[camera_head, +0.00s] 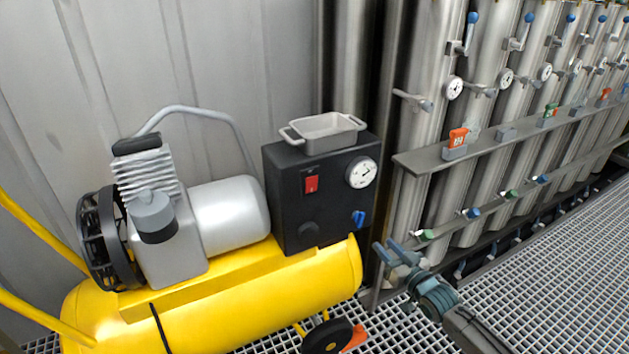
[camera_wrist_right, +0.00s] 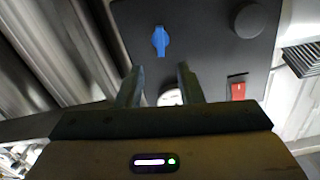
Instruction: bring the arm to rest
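My right gripper (camera_head: 386,247) is in the head view, low and right of the compressor's black control box (camera_head: 285,170). Its two fingers are apart with nothing between them. In the right wrist view the fingers of the right gripper (camera_wrist_right: 161,70) also stand open and empty, with the box's dark panel (camera_wrist_right: 205,45) beyond them. Part of a white gauge (camera_wrist_right: 171,97) shows between the fingers. A blue knob (camera_wrist_right: 160,40) and a red switch (camera_wrist_right: 237,90) are also on the panel. My left gripper is in neither view.
The yellow compressor tank (camera_head: 250,303) fills the lower left. A grey tray (camera_head: 325,128) sits on the box. Steel vessels (camera_head: 425,130) with gauges and blue-handled valves line the right, behind a shelf (camera_head: 425,160). Grating floor (camera_head: 560,280) at lower right is bare.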

